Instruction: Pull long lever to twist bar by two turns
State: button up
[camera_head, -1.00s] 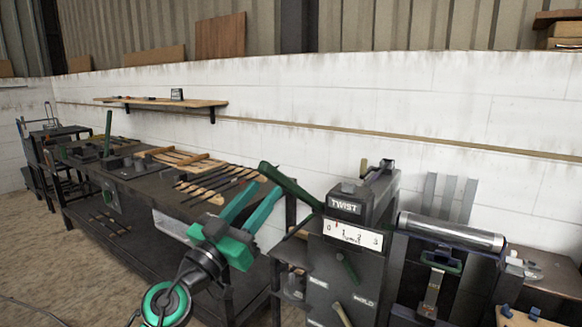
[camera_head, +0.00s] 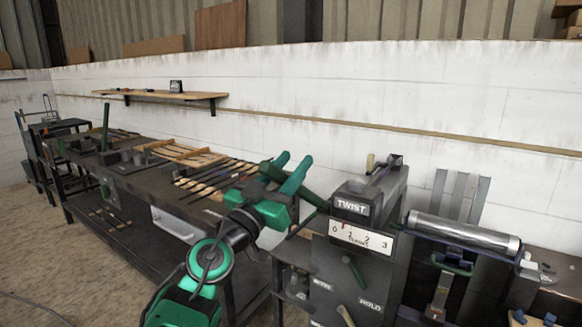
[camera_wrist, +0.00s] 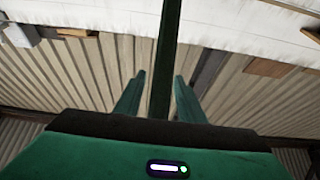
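The twist machine (camera_head: 352,207) has a TWIST label and a white 0-to-3 scale (camera_head: 361,240); the scale's pointer is too small to read. A long green lever (camera_head: 314,198) slopes up and left from the machine. My gripper (camera_head: 294,161) is at the lever's outer end, its two green fingers pointing up and apart. In the wrist view the lever (camera_wrist: 166,50) runs between the open fingers (camera_wrist: 160,76), with narrow gaps visible on both sides. The twisted bar itself cannot be made out. My gripper body hides part of the lever's surroundings.
A dark workbench (camera_head: 130,185) with rods and tools extends to the left. A metal roller (camera_head: 462,233) stands to the right of the machine. A wall shelf (camera_head: 165,97) is behind. A smaller green lever (camera_head: 353,268) is on the machine's front. Bare floor is at lower left.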

grip_shut()
